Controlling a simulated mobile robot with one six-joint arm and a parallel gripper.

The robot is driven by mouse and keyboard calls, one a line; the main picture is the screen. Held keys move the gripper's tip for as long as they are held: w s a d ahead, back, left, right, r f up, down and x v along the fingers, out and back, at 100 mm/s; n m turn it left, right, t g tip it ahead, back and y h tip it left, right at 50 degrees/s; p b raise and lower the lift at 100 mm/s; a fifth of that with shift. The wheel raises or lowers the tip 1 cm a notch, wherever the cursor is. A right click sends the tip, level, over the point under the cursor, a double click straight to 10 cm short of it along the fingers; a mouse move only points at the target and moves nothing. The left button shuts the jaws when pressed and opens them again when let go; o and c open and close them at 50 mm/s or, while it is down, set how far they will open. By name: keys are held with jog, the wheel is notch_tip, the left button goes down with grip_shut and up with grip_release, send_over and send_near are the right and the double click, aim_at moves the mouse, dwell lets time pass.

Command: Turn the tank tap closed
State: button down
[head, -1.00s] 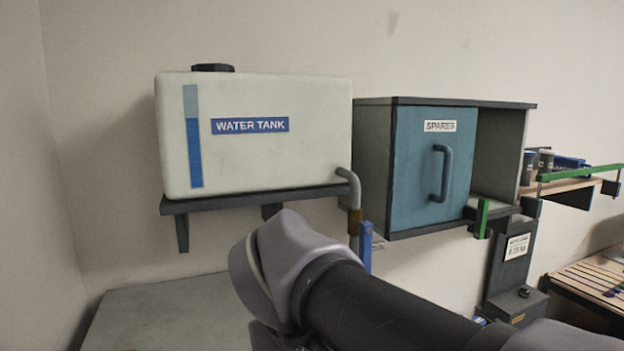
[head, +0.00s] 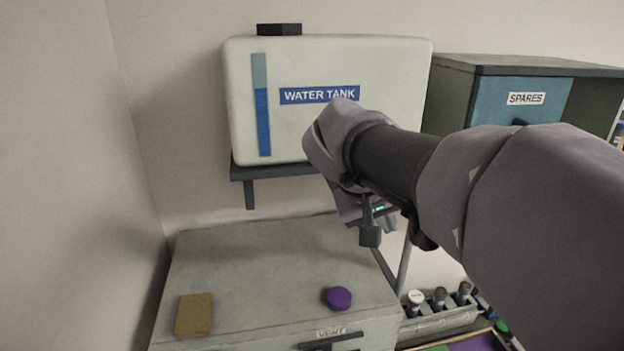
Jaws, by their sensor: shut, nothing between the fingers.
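The white water tank (head: 370,65) stands on a dark wall shelf (head: 275,171), with a blue level strip on its front. My arm crosses in front of its lower right part. The tap is hidden behind my arm, so I cannot see its lever or how it is turned. My gripper (head: 370,237) points down below the tank's right end, above the back right of the grey chest. Its dark fingers look shut, with nothing held between them. I cannot tell whether it touches the tap.
A grey chest (head: 250,260) below carries a tan block (head: 194,315) and a purple round piece (head: 338,298). A blue-doored spares cabinet (head: 500,110) hangs at the right. A rack of bottles (head: 437,318) stands at the lower right.

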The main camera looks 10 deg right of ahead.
jog(key=w+d+f+p, duration=0.1)
jog(key=w+d+f, duration=0.1)
jog(key=d+f, duration=0.2)
jog(key=d, duration=0.2)
jog(key=shift+w+d+f, duration=0.25)
jog(key=shift+d, duration=0.15)
